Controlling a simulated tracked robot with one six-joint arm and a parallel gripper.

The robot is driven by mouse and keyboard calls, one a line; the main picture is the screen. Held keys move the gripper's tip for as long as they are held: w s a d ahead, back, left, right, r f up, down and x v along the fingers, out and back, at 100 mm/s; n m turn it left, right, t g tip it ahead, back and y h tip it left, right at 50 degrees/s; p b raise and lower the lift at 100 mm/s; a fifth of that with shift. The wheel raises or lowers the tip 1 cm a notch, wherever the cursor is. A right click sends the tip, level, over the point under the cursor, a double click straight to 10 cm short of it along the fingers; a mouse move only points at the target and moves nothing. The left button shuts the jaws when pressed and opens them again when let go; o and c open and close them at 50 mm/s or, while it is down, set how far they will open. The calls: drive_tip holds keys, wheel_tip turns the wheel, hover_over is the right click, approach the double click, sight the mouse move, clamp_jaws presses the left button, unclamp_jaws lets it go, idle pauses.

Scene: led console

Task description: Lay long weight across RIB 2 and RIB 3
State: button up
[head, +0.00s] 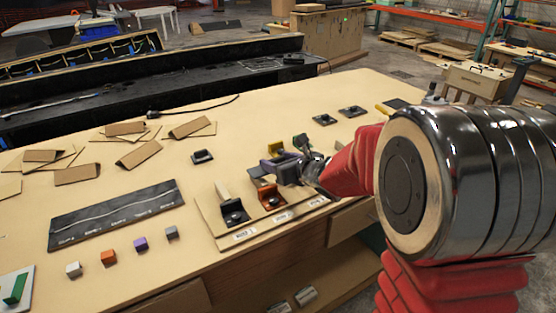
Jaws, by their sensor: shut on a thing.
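A pale board (213,228) with a row of small stands lies at the table's front right. The label strips on its front edge are too small to read. A black-footed stand (233,213) is at its left, and an orange stand (268,197) is to the right of that. My gripper (289,168) is over the right part of the board, shut on a purple-grey piece. That piece is partly hidden by the jaws, and I cannot tell for sure that it is the long weight. My red arm hides the board's right end.
A black labelled panel (115,214) and several small cubes, one orange (108,257), lie to the left. Folded brown card pieces (140,152) lie behind them. Black holders (324,119) stand at the back right. The table's front edge is just before the board.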

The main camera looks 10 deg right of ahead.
drive_tip(key=shift+f, duration=0.25)
drive_tip(key=o, duration=1.4)
drive_tip(key=shift+r, duration=0.7)
drive_tip(key=shift+v, duration=6)
drive_tip(key=shift+f, duration=0.15)
